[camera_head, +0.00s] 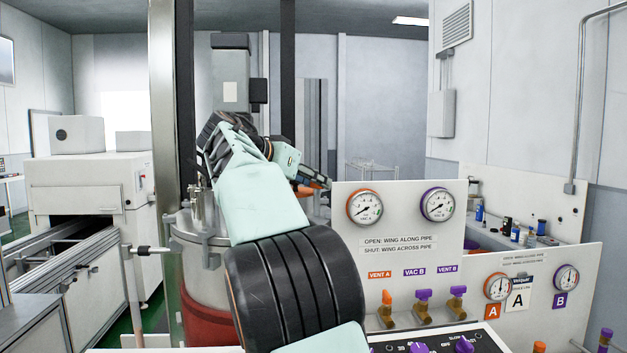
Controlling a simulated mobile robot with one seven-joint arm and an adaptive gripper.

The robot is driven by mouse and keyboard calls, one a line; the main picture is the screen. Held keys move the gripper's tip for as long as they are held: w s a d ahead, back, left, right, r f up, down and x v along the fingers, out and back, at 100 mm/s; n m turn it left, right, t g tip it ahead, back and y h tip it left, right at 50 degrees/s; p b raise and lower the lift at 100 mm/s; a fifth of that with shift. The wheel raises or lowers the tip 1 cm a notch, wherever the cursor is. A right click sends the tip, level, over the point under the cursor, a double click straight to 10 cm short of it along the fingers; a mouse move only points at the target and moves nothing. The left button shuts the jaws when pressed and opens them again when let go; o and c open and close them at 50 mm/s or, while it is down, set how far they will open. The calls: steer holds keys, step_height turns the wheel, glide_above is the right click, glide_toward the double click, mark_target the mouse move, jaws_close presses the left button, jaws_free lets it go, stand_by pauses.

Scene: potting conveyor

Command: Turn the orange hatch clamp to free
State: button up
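A small orange part (304,190), which looks like the hatch clamp, shows on top of the large metal vessel (196,262), just left of the gauge panel. My arm reaches up and away over the vessel and hides much of its lid. My gripper (318,182) is at the far end of the arm, right by the orange part. Its dark fingers point right and down. It is too small and partly hidden to tell whether the fingers touch the orange part or are open or shut. The clamp's exact turn cannot be made out.
The white gauge panel (400,262) with two dials stands close right of my gripper. Orange and purple valve wings (424,296) stick out below it. A grey post (164,120) rises at the vessel's left. A conveyor (70,262) runs at far left.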

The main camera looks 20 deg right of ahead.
steer(key=o, duration=0.3)
steer(key=shift+r, duration=0.1)
steer(key=v, duration=0.8)
